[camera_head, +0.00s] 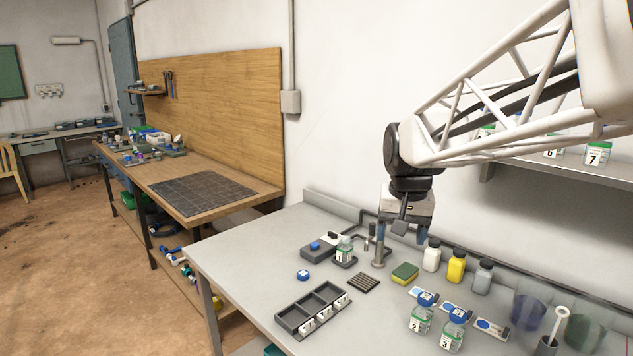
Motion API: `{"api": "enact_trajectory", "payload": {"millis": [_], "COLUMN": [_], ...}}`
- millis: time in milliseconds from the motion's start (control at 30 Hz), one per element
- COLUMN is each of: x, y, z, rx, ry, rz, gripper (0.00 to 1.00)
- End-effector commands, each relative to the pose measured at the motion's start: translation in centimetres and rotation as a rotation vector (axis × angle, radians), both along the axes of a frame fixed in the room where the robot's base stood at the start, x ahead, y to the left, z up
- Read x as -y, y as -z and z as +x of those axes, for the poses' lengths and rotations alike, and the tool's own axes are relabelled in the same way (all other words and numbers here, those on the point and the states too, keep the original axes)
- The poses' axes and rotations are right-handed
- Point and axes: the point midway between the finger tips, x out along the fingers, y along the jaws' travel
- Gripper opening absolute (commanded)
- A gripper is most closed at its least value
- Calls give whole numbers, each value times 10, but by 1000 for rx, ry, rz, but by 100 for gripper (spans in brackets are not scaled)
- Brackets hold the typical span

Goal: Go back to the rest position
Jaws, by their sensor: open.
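My gripper (410,234) hangs from the arm above the back of the grey table, pointing down. Its jaws are open, and I see nothing held between them. It is above and right of an upright metal post (378,250) and above the white bottle (432,256) and the green-yellow sponge (404,273). It looks apart from all of these. A jar labelled 1 (344,252) stands without a blue cap by a dark grey device (322,246). A blue cap (303,275) lies on the table left of it.
A three-compartment tray (283,318) sits at the front left. Yellow (456,267) and grey (482,277) bottles line the back. A wall shelf (560,178) is behind my arm.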

Motion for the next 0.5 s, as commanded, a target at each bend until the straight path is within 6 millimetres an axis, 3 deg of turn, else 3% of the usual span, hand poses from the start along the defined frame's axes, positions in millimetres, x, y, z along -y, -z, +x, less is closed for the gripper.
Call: {"api": "enact_trajectory", "payload": {"millis": [500], "x": [11], "y": [26], "z": [-132], "rx": [38], "ry": [-77], "rz": [-17], "gripper": [70]}}
